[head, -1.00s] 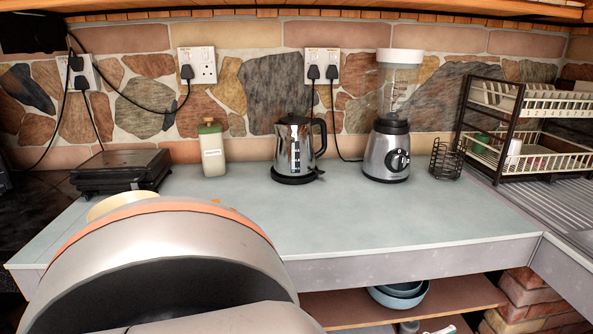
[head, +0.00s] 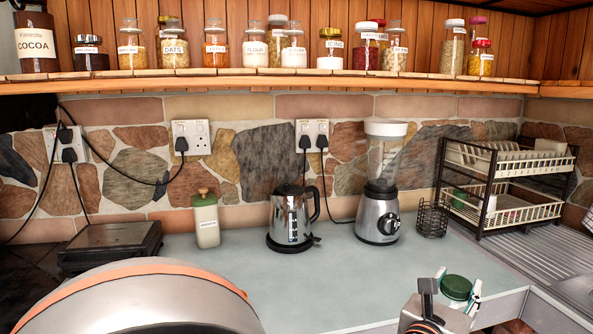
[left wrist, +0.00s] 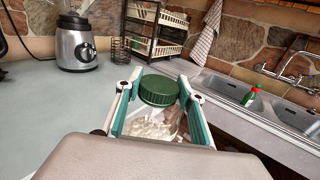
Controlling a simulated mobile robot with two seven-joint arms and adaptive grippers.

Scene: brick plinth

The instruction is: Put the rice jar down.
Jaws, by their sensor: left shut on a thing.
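The rice jar (head: 456,287) is clear with a green ribbed lid and shows at the lower right of the head view, near the counter's front corner. It also shows in the left wrist view (left wrist: 158,90), with pale contents beneath the lid. My left gripper (head: 458,284) is shut on the jar, one finger on each side, also in the left wrist view (left wrist: 160,108). The jar's base is hidden, so I cannot tell whether it touches anything. The grey-blue counter (head: 330,275) lies beyond it. My right gripper is not in view.
A kettle (head: 293,217), a blender (head: 380,190) and a green-lidded bottle (head: 206,220) stand along the back. A dish rack (head: 505,185) is at the right beside the sink (left wrist: 228,88). A shelf (head: 270,82) above holds several jars. The counter's middle is clear.

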